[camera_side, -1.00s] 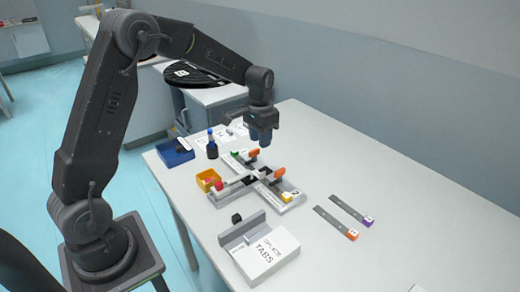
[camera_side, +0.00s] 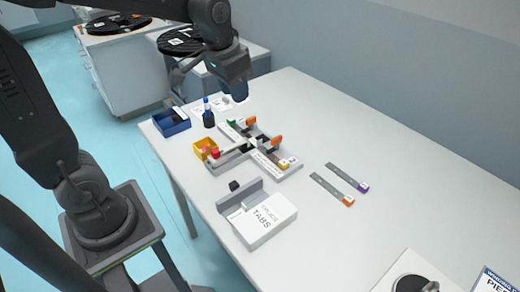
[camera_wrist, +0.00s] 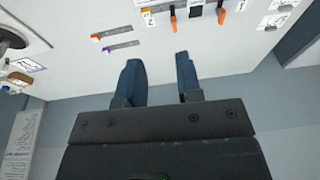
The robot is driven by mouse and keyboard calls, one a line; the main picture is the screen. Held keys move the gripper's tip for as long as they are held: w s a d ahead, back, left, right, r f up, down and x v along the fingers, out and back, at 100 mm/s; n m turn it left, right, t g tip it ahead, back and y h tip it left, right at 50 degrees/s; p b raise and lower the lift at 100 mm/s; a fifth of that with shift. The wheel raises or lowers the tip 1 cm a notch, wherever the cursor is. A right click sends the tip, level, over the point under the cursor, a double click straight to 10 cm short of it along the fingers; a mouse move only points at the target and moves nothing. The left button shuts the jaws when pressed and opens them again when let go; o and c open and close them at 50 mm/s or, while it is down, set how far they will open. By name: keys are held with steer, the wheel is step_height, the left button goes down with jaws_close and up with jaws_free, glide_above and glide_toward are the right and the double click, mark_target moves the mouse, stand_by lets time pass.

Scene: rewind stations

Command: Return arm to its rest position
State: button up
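My gripper (camera_side: 238,92) hangs above the back left part of the white table in the side view, clear of everything on it. In the wrist view its two blue fingers (camera_wrist: 163,82) stand apart with nothing between them, so it is open and empty. The grey splicing fixture (camera_side: 290,168), with orange and green levers, sits on the table below and in front of it. In the wrist view the fixture's levers show at the top edge.
A "SPLICE TABS" box (camera_side: 265,222) is in front. Two grey strips (camera_side: 333,190) lie to the right. A wall (camera_side: 400,60) runs behind the table.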

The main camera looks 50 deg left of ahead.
steer(key=s+d+r+t, duration=0.1)
steer(key=s+d, duration=0.3)
steer(key=s, duration=1)
steer(key=shift+d+t, duration=0.15)
steer(key=shift+t, duration=0.75)
